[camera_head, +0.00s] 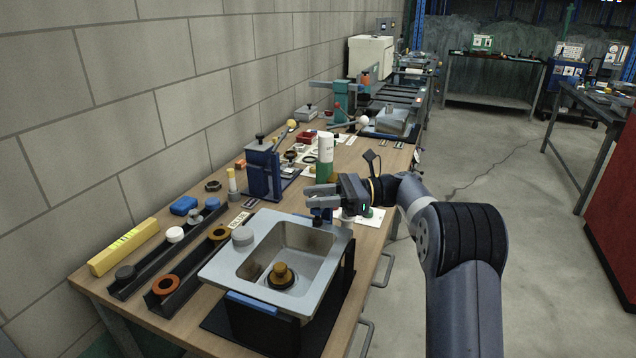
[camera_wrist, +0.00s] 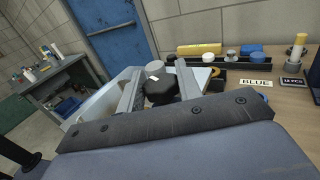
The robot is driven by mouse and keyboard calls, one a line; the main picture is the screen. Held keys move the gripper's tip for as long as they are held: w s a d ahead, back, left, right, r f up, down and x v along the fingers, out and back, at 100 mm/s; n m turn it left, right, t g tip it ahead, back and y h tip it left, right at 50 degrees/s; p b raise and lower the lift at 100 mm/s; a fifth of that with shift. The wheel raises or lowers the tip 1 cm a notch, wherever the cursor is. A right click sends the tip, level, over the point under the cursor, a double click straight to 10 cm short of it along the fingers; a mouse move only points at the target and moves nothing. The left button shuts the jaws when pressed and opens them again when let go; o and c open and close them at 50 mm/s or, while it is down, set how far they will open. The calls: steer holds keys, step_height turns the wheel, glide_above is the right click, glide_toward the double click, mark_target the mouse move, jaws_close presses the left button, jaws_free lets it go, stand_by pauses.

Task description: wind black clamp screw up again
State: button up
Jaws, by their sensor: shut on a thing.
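The grey metal sink (camera_head: 215,268) sits on a dark stand on the wooden bench, with a brass-coloured plug on a black ring (camera_head: 280,276) in its basin. My gripper (camera_head: 320,198) is over the sink's far right corner. In the wrist view, the black clamp screw's knob (camera_wrist: 160,90) is between the two grey fingers of my gripper (camera_wrist: 158,84), which are shut on it. In the head view the knob is mostly hidden by the gripper. The screw's lower end cannot be seen.
Two black racks (camera_head: 145,277) left of the sink hold caps and rings. A yellow box (camera_head: 122,247) lies along the wall. A blue upright fixture (camera_head: 262,170) and a white-and-green bottle (camera_head: 325,152) stand behind the sink. The floor at right is open.

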steer(key=shift+f+g+p, duration=0.3)
steer(key=shift+f+p, duration=0.05)
steer(key=shift+f, duration=0.05)
steer(key=o, duration=0.9)
steer(key=shift+r, duration=0.2)
steer(key=shift+o, duration=0.2)
steer(key=v, duration=1)
steer(key=shift+d, duration=0.35)
steer(key=shift+w+p, duration=0.1)
steer(key=shift+p, duration=0.2)
